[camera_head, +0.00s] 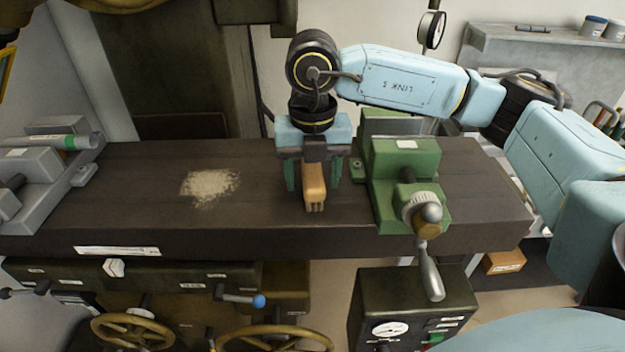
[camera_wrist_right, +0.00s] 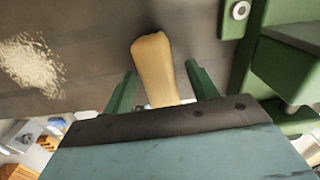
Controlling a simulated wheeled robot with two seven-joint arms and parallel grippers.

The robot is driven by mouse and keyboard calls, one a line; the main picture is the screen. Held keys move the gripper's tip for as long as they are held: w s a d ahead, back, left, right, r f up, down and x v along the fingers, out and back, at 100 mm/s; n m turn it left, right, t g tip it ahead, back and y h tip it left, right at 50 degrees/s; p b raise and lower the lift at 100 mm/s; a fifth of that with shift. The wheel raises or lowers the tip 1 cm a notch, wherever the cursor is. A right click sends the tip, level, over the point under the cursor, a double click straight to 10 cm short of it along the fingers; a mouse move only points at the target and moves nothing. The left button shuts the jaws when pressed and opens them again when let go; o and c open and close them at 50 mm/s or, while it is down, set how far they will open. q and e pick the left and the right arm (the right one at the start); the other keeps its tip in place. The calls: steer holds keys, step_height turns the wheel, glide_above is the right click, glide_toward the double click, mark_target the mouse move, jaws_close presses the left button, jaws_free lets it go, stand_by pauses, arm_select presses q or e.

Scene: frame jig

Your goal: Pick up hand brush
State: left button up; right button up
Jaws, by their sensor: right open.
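The hand brush (camera_head: 314,183) has a tan, wooden-looking body and lies on the dark machine table, near its front edge. My right gripper (camera_head: 313,178) is above it, pointing down, with its green fingers open on either side of the brush. In the right wrist view, the brush's rounded tan end (camera_wrist_right: 154,62) shows between the two open fingers of the gripper (camera_wrist_right: 161,85), with a gap on both sides. The rest of the brush is hidden there by the gripper body. My left gripper is not in view.
A green vise (camera_head: 390,160) with a crank handle stands just right of the gripper. A pale pile of chips (camera_head: 210,187) lies on the dark table (camera_head: 130,190) to the left. A grey fixture (camera_head: 40,185) stands at the far left. Bare table lies between pile and brush.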

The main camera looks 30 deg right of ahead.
mark_target(313, 172)
steer(key=c, duration=1.1)
steer(key=shift+r, duration=0.1)
step_height(313, 172, up, 10)
steer(key=shift+f+b, duration=0.1)
steer(key=shift+b, duration=0.2)
